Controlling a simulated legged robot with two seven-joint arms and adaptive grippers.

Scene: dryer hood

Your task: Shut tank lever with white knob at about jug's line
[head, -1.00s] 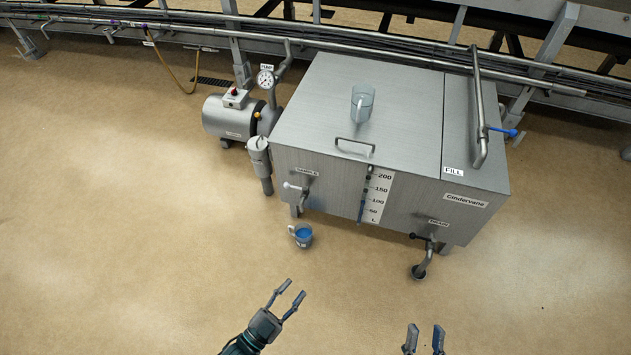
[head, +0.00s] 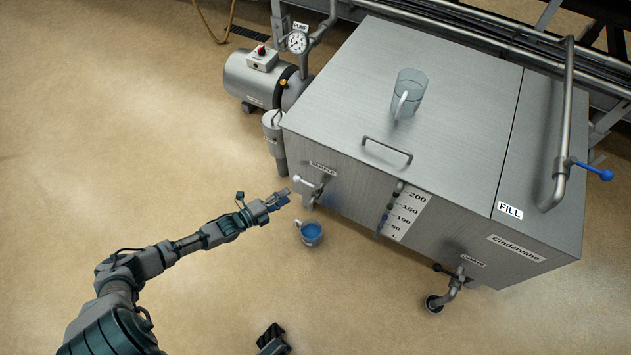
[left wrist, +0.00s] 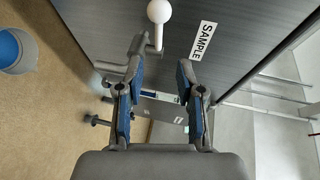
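The sample lever with a white knob (head: 297,179) is on the tank's (head: 345,180) left front, by the SAMPLE label. A jug with blue liquid (head: 311,233) stands on the floor below the sample outlet; its line cannot be made out. My left gripper (head: 277,199) is just left of and slightly below the knob in the head view. In the left wrist view, its fingers (left wrist: 160,75) are spread and empty, with the white knob (left wrist: 159,11) beyond their tips and the jug (left wrist: 12,50) at the left edge. A dark part at the head view's bottom edge may be my right gripper.
An empty clear jug (head: 408,94) stands on the tank lid near a handle (head: 387,150). The pump (head: 262,80) is left of the tank. A drain valve (head: 447,290) and blue-knobbed fill lever (head: 592,170) are at right. Floor at left is clear.

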